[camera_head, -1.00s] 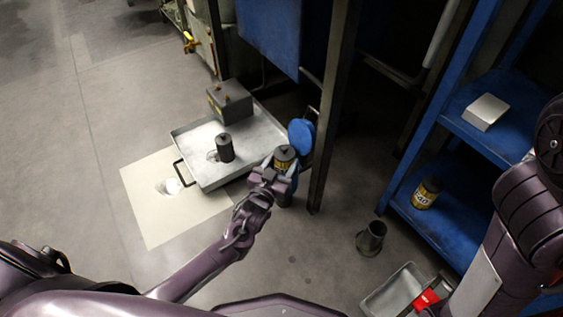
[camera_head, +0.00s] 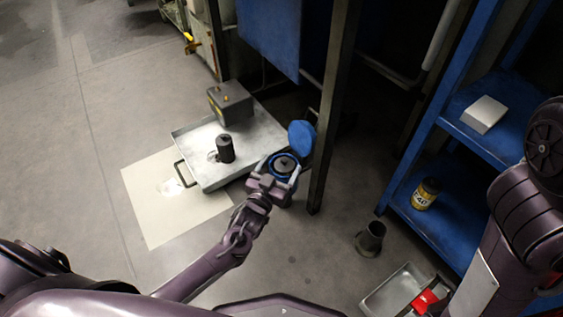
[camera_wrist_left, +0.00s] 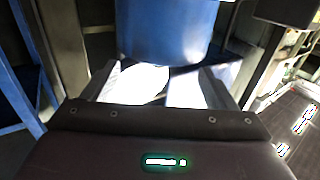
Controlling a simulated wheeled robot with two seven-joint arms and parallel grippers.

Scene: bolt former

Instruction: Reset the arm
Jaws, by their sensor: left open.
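A dark canister (camera_head: 285,163) stands inside the bin's blue rim.
A metal tray (camera_head: 205,178) holds a dark cylinder (camera_head: 225,149) and a grey box (camera_head: 231,103). A dark post (camera_head: 332,110) stands right of the bin. A blue shelf (camera_head: 450,222) carries a yellow-labelled can (camera_head: 426,194). A metal cup (camera_head: 371,239) stands on the floor.

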